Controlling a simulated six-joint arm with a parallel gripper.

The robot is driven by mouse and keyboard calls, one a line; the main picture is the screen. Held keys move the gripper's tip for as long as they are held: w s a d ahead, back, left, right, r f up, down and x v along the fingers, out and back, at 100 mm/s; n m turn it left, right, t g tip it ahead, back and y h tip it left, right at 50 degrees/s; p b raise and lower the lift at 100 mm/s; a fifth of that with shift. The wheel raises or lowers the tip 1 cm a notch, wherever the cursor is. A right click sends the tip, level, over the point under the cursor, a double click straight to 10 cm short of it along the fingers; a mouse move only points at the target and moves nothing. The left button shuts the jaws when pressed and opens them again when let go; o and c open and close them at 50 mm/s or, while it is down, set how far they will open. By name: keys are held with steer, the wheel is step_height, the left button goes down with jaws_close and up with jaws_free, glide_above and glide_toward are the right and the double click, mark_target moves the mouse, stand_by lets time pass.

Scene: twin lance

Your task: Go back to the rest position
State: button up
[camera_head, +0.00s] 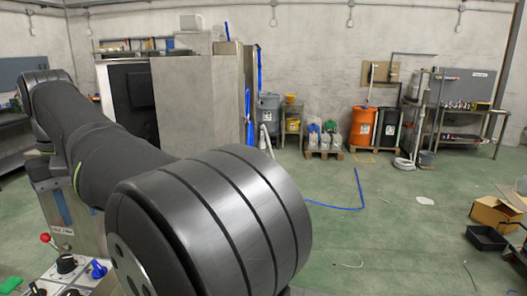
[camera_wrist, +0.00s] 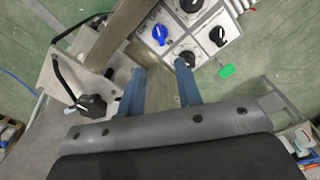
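In the wrist view my gripper (camera_wrist: 159,80) shows as two blue fingers set well apart, with nothing held between them. The fingers point toward a grey control panel (camera_wrist: 208,45) with several black knobs and one blue knob (camera_wrist: 159,34). A black knob (camera_wrist: 186,60) sits close by the right fingertip; I cannot tell whether they touch. In the head view the panel is partly hidden behind my arm, with a red-tipped lever (camera_head: 45,238), a black knob (camera_head: 67,264) and the blue knob (camera_head: 98,269) showing. My gripper is hidden in the head view.
A black knob on a lever (camera_wrist: 92,105) and a metal bracket lie left of my fingers. A large grey cabinet (camera_head: 196,105) stands behind my arm. The green floor (camera_head: 400,225) to the right is mostly clear; cardboard boxes (camera_head: 495,214) lie far right.

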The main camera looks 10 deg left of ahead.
step_height(320, 180, down, 12)
steer(key=shift+f, duration=0.3)
steer(key=n, duration=0.2)
steer(key=shift+n, duration=0.4)
step_height(320, 180, up, 18)
steer(key=n, duration=0.5)
glide_toward(97, 265)
steer(key=shift+w+a, duration=0.3)
steer(key=shift+a, duration=0.1)
steer(key=shift+f+n, duration=0.4)
steer(key=shift+f, duration=0.25)
stand_by(0.7)
